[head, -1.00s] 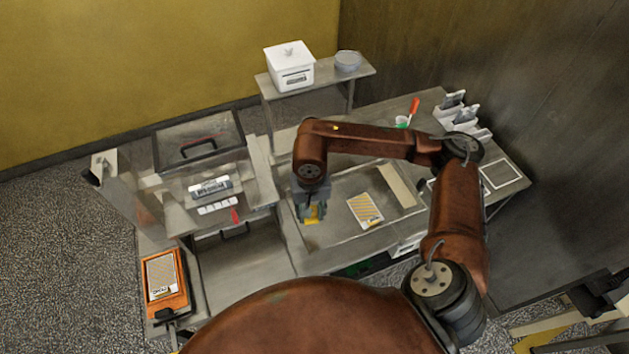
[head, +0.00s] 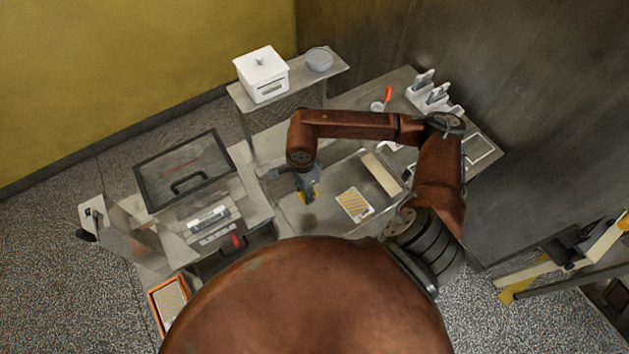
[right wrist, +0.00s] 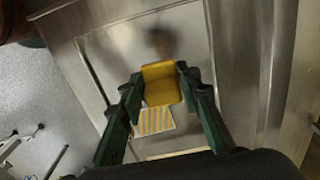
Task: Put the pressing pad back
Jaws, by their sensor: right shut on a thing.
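A yellow block (right wrist: 161,84), which looks like the pressing pad, is gripped between the two green fingers of my right gripper (right wrist: 159,88) in the right wrist view. In the head view my right gripper (head: 307,190) hangs down over the left part of a shallow metal tray (head: 333,228), with a little of the yellow pad showing. The pad appears to be above the tray floor, with a dark shadow on the metal. A yellow-striped card (head: 355,204) lies in the tray, right of the gripper; the pad partly covers it in the wrist view (right wrist: 153,121). My left gripper is not seen.
A machine with a framed clear lid (head: 183,170) stands to the left. A white lidded box (head: 262,74) and a grey bowl (head: 319,60) sit on a raised shelf. A holder with upright grey pieces (head: 432,92) and a red-handled tool (head: 388,95) are at the back right.

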